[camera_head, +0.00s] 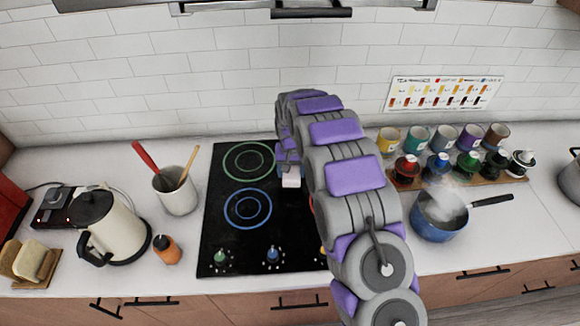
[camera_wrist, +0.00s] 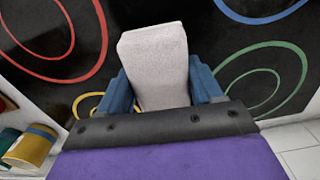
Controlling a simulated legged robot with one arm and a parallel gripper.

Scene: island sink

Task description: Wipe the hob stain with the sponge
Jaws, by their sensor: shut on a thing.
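My gripper (camera_head: 289,167) is over the black hob (camera_head: 230,180), right of the green and blue rings. It points down and holds a pale sponge (camera_head: 291,181), whose lower end shows below it. In the wrist view the blue fingers of my gripper (camera_wrist: 163,88) are on both sides of the sponge (camera_wrist: 155,60), a light grey-white block that sticks out past them over the hob (camera_wrist: 185,18). I cannot tell whether the sponge touches the glass. I see no clear stain; my arm and the sponge hide part of the hob.
A cream kettle (camera_head: 115,228), an orange bottle (camera_head: 166,250) and a utensil pot (camera_head: 177,195) stand left of the hob. A steaming blue saucepan (camera_head: 440,222) and a rack of colored jars (camera_head: 460,178) are on the right. Knobs (camera_head: 272,255) line the hob's front.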

